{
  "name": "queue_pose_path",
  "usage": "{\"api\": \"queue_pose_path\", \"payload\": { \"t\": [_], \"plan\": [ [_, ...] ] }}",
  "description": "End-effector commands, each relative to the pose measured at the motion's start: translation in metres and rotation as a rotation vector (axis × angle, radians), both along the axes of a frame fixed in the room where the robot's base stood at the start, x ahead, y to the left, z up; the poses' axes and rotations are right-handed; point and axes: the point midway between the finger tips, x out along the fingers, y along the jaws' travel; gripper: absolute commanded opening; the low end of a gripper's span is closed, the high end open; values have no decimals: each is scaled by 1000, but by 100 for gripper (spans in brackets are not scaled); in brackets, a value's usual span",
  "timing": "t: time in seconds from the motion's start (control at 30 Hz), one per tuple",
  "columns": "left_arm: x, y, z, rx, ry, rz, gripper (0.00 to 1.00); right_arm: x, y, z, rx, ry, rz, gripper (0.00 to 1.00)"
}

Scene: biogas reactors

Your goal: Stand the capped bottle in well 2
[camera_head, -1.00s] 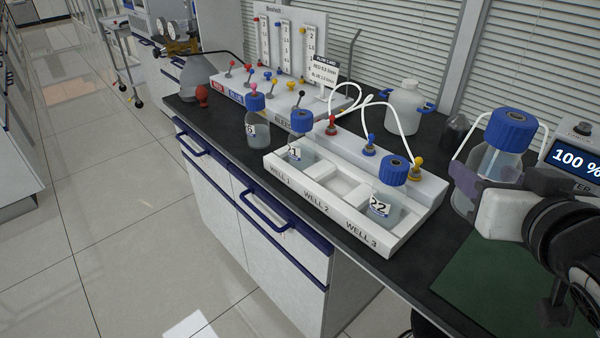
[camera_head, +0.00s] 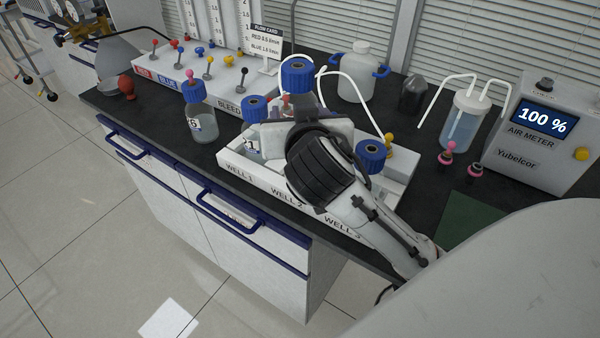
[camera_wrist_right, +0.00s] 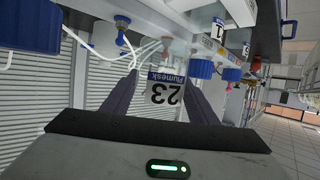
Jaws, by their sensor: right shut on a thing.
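The capped bottle (camera_head: 298,74) has a blue cap and is in my right gripper (camera_head: 300,128), above the middle of the white well rack (camera_head: 262,180). In the right wrist view, its label reading 23 (camera_wrist_right: 165,88) shows between the two fingers of the right gripper (camera_wrist_right: 162,92). The gripper hides most of its body in the head view. Well 2 is hidden behind my gripper and wrist; only its lettering (camera_head: 287,199) shows. Whether the bottle's base touches the rack cannot be seen. My left gripper is not in view.
Blue-capped bottles stand in well 1 (camera_head: 255,108) and well 3 (camera_head: 372,153), on either side of the gripper. A bottle with a pink-topped blue cap (camera_head: 200,115) stands left of the rack. White tubes arch behind. The air meter (camera_head: 540,130) and green mat (camera_head: 472,222) are right.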

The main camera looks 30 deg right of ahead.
Motion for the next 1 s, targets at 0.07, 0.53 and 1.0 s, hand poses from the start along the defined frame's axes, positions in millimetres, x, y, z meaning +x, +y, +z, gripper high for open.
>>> {"api": "queue_pose_path", "payload": {
  "t": [0.07, 0.53, 1.0],
  "plan": [
    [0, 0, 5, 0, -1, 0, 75, -4, -9, -7, 1, 0, -63, 22],
    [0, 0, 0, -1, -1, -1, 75, -7, -17, -76, -4, -5, -108, 22],
    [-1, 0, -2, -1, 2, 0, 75, -7, -16, -112, -1, -7, -107, 22]
  ]
}}
